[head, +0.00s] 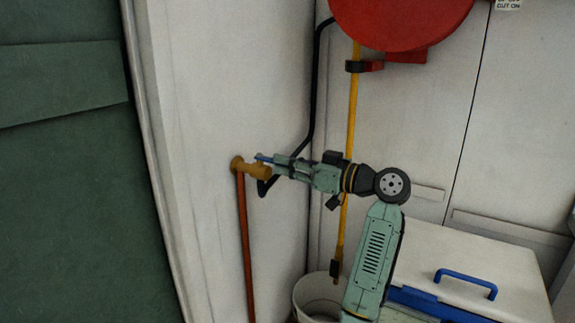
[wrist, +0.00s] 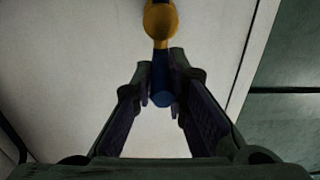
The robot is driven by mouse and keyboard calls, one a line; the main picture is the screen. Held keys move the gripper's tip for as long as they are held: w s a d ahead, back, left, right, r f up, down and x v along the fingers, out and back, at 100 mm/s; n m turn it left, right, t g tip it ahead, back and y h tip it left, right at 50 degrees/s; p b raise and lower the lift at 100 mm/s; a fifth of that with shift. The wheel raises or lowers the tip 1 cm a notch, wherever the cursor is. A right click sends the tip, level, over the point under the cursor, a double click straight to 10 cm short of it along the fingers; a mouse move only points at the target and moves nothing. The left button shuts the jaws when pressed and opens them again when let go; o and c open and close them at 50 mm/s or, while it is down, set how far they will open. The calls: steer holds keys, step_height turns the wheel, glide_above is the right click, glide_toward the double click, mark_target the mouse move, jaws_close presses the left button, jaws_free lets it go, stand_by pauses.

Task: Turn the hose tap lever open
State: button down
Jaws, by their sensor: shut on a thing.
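The hose tap (head: 257,169) is a brass-coloured fitting on the pale wall, on top of a reddish-brown pipe (head: 245,240). Its blue lever (head: 263,158) shows at the tap's top, just beyond my gripper's end. In the wrist view the brass tap (wrist: 160,22) is at the top centre, and the blue lever (wrist: 160,85) hangs from it between my fingers. My gripper (wrist: 161,95) is shut on the blue lever. In the head view my gripper (head: 277,164) reaches the tap from the right and hides part of it.
A black hose (head: 315,90) runs down behind my gripper to the tap. A red hose reel (head: 400,20) hangs above, with a yellow hose (head: 350,120) dropping towards a white bucket (head: 312,290). A white box with a blue handle (head: 466,277) stands at lower right. A dark green panel (head: 65,170) is at left.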

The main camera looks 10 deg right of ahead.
steer(key=shift+a+f, duration=0.1)
steer(key=c, duration=1.5)
jaws_free()
steer(key=v, duration=1.2)
steer(key=shift+c, duration=0.5)
